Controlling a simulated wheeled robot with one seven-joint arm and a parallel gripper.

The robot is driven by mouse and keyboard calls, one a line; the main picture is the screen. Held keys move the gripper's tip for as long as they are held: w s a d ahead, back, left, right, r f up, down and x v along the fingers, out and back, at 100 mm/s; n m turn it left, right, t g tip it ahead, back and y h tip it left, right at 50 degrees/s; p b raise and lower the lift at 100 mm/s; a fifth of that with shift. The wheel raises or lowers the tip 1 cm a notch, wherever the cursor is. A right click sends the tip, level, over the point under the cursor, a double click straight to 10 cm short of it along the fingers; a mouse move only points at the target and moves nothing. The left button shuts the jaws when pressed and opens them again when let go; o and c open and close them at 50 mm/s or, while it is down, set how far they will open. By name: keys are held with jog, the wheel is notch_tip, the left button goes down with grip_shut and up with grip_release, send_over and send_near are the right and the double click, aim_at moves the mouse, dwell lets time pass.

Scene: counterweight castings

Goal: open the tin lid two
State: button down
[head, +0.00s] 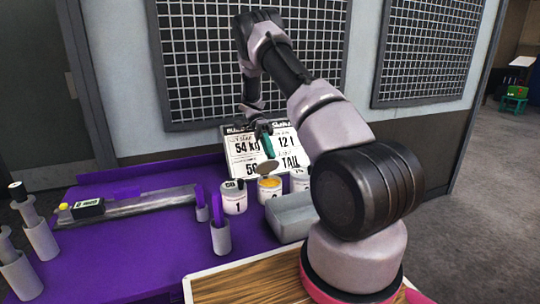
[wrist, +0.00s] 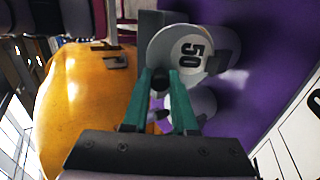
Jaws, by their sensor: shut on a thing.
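Tin two (head: 270,190) stands on the purple table in the head view, between the other tins. Its top is uncovered and yellow shows inside. My gripper (head: 264,130), with teal fingers, is above it. A small round lid (head: 267,167) hangs tilted below the fingers, just above the tin and apart from it. In the wrist view my gripper (wrist: 160,82) is shut on a dark knob (wrist: 160,76).
Tin one (head: 234,200) is to the left with its lid on, and a third tin (head: 299,178) is to the right. A grey block (head: 291,217) is in front. A printed board (head: 245,149) stands behind. The purple table (head: 150,245) has free room front left.

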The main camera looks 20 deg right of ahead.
jog(key=shift+w+g, duration=0.2)
jog(key=shift+g, duration=0.2)
jog(key=c, duration=0.7)
grip_release()
jog(key=shift+w, duration=0.1)
jog(key=v, duration=0.7)
jog(key=shift+w, duration=0.25)
